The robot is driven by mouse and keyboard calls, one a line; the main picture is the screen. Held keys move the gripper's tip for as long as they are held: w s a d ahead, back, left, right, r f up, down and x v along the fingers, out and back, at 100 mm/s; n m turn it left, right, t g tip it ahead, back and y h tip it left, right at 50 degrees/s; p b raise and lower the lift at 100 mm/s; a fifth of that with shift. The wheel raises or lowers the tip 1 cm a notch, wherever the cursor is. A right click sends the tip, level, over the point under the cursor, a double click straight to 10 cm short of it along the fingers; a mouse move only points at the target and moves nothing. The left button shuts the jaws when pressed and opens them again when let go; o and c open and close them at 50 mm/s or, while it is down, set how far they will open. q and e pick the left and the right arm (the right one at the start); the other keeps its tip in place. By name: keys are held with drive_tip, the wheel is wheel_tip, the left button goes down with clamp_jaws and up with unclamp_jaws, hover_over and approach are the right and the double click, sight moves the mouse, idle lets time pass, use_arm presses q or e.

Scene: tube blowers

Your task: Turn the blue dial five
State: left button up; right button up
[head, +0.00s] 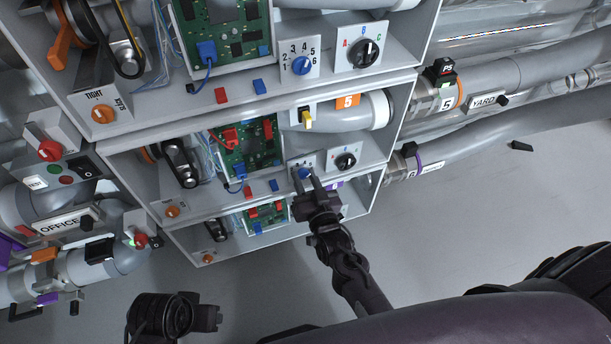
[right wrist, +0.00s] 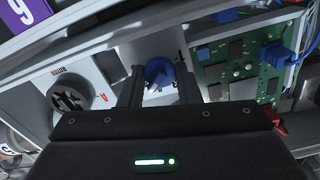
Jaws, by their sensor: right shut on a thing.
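The blue dial (head: 304,172) sits on a small pale panel in the middle bay of the stacked grey cabinets, below the orange label 5 (head: 347,101). My right gripper (head: 309,182) reaches up to it from below and partly hides its panel. In the right wrist view the blue dial (right wrist: 160,72) is between the two dark fingers of my right gripper (right wrist: 159,88), which is shut on it. The dial's numbers and pointer are too small or hidden to read. A dark part at the lower left may be my left gripper (head: 172,315); its fingers cannot be made out.
The top bay has another blue dial (head: 301,65). The lower bay is close under my gripper. Open floor lies right (head: 480,220).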

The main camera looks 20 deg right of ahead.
use_arm(q)
drive_tip(key=shift+s+a+r+g, duration=0.2)
drive_tip(key=shift+a+g, duration=0.1)
drive_tip(key=shift+a, duration=0.1)
use_arm(e)
drive_tip(key=shift+m, duration=0.8)
drive_tip(key=o, duration=1)
drive_tip(key=shift+s+p, duration=0.2)
drive_tip(key=shift+p, duration=0.1)
drive_tip(key=shift+s, duration=1.25)
use_arm(q)
drive_tip(key=f, duration=0.2)
drive_tip(key=f+p, duration=0.1)
drive_tip(key=shift+w+a, duration=0.15)
drive_tip(key=shift+a, duration=0.1)
use_arm(e)
drive_tip(key=s, duration=0.5)
drive_tip(key=shift+d, duration=0.1)
